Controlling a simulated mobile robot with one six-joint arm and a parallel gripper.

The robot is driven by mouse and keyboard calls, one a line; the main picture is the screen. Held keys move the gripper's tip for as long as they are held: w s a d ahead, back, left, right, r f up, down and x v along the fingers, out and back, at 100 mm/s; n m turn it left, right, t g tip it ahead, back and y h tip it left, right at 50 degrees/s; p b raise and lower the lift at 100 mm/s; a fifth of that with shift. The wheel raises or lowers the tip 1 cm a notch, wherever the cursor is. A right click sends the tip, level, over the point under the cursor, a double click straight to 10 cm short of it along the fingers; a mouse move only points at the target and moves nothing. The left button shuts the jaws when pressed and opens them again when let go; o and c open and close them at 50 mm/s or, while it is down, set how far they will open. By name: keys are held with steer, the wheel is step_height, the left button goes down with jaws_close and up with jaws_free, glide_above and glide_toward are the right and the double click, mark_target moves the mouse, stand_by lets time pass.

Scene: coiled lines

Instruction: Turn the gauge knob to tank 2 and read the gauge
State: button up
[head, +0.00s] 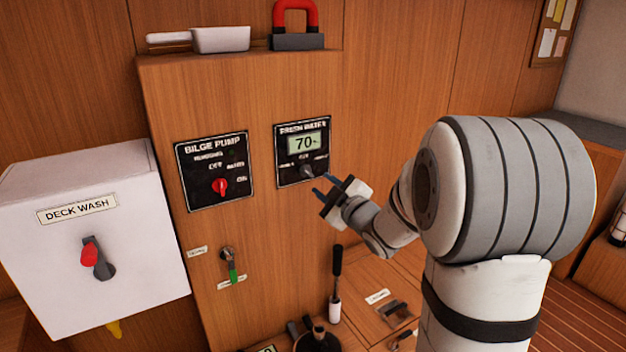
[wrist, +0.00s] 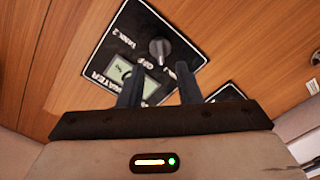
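The fresh water panel (head: 283,166) is a black plate on the wooden cabinet, with a lit display (head: 304,143) that appears to read 70%. Its dark grey knob (head: 307,171) sits below the display; it also shows in the wrist view (wrist: 160,50), between labels that seem to read TANK 2 at left and TANK 1 at right, with OFF near it. I cannot tell which label it points to. My gripper (head: 324,185) is just below and right of the knob. In the wrist view its two fingers (wrist: 158,72) are apart with nothing held, the knob beyond their tips.
The bilge pump panel (head: 205,188) with a red knob is at left. Farther left is the white deck wash box (head: 60,255) with a red-tipped switch. A red-handled object (head: 296,38) stands on top.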

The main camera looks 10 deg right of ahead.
mark_target(310, 175)
steer(key=x, duration=0.6)
steer(key=shift+c, duration=0.3)
jaws_close()
